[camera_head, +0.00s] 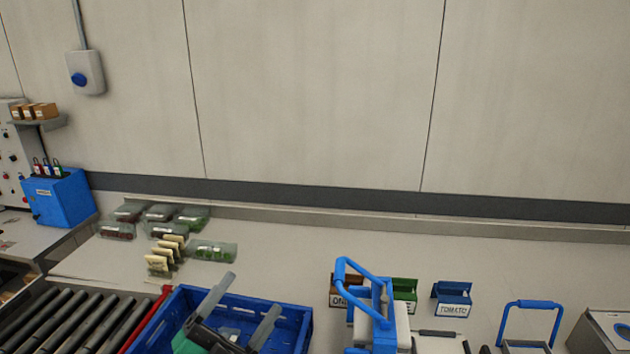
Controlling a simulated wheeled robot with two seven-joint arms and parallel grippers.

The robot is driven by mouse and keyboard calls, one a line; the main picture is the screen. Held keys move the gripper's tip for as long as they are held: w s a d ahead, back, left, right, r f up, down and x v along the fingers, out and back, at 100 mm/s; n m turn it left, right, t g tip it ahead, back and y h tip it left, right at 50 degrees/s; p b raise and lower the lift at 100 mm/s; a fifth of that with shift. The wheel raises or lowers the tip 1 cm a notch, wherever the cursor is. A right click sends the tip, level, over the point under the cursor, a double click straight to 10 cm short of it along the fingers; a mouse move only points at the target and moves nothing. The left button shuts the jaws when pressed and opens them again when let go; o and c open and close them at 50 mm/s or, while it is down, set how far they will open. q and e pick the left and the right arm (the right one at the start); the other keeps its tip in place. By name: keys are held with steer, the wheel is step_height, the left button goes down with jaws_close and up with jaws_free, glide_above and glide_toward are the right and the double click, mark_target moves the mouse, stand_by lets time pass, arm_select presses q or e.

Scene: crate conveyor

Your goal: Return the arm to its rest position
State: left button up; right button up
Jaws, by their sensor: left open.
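My left gripper (240,312) is at the bottom, left of centre, over the blue crate (296,315). Its two grey fingers point up in the picture and stand wide apart, with nothing seen between them. The crate's inside is partly hidden by the gripper; something green and a few pale items show in it. I cannot tell whether the fingers touch the crate. My right gripper cannot be made out; two small dark tips at the bottom edge, right of centre, are too small to identify.
A roller conveyor (62,322) lies left of the crate. Clear packs (212,250) and a row of pale packets (163,257) lie behind it on the bench. A blue-handled device (366,309), small labelled bins (452,299) and a blue-handled frame (529,305) stand to the right.

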arm_select(q)
steer(key=s+a+f+n+g+y, duration=0.1)
steer(key=a+f+n+g+y, duration=0.2)
steer(key=a+f+n+y, duration=0.45)
steer(key=s+a+f+n+g+y, duration=0.2)
steer(key=a+f+n+y, duration=0.3)
steer(key=f+n+y, duration=0.6)
steer(key=s+f+m+g+h, duration=0.1)
steer(key=s+f+g+h, duration=0.3)
steer(key=s+f+g, duration=0.95)
steer(key=s+f+t, duration=0.1)
steer(key=s+f, duration=0.1)
steer(key=f, duration=1.4)
steer(key=s+f+t, duration=0.1)
steer(key=s+f, duration=0.2)
steer(key=f, duration=1.4)
steer(key=s+a+f+g, duration=0.1)
steer(key=s+a+f, duration=0.2)
steer(key=s+f, duration=1.5)
steer(key=shift+m, duration=0.35)
steer(key=shift+g, duration=0.25)
